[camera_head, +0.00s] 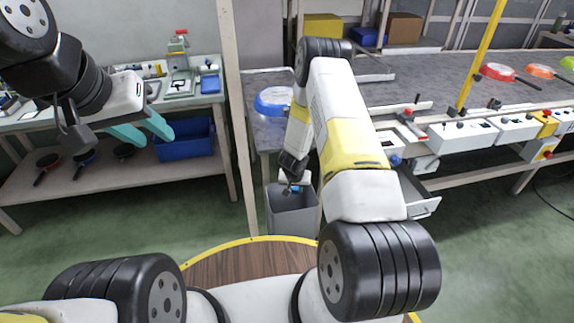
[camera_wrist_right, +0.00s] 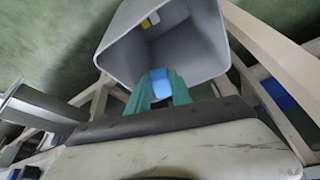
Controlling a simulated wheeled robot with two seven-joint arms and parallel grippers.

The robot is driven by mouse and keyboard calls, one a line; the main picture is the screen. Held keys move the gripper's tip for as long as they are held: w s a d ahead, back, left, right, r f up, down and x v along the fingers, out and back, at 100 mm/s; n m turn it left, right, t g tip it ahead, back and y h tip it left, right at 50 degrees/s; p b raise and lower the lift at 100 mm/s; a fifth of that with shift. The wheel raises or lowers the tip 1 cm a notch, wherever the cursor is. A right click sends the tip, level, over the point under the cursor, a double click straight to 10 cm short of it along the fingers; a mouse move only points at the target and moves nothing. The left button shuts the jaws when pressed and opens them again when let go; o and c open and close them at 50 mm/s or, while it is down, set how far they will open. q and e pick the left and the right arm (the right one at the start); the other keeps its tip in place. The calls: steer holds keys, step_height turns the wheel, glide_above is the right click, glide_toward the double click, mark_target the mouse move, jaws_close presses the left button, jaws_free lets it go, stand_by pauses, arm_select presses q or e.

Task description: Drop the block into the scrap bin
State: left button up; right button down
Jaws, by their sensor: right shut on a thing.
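The grey scrap bin (camera_head: 291,216) stands on the floor beside the conveyor's end; its open mouth also shows in the right wrist view (camera_wrist_right: 120,40). My right gripper (camera_head: 294,188) points down at the bin's mouth. In the right wrist view its green fingers (camera_wrist_right: 158,90) are shut on a blue block (camera_wrist_right: 160,84), which appears in front of the bin's opening. In the head view only a small blue bit of the block shows. My left gripper (camera_head: 146,131) has teal fingers spread apart and empty, up at the left, away from the bin.
A workbench (camera_head: 190,101) with a blue crate (camera_head: 184,140) and several pans on its lower shelf stands at the left. A wooden post (camera_head: 235,120) rises left of the bin. The conveyor (camera_head: 440,75) carries coloured pans at the right. Small yellow pieces (camera_wrist_right: 150,20) show inside the bin.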

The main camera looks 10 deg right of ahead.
steer(key=shift+f, duration=1.15)
steer(key=c, duration=1.1)
jaws_free()
steer(key=v, duration=0.7)
steer(key=shift+s+r, duration=0.2)
steer(key=shift+r, duration=0.15)
steer(key=shift+a, duration=0.1)
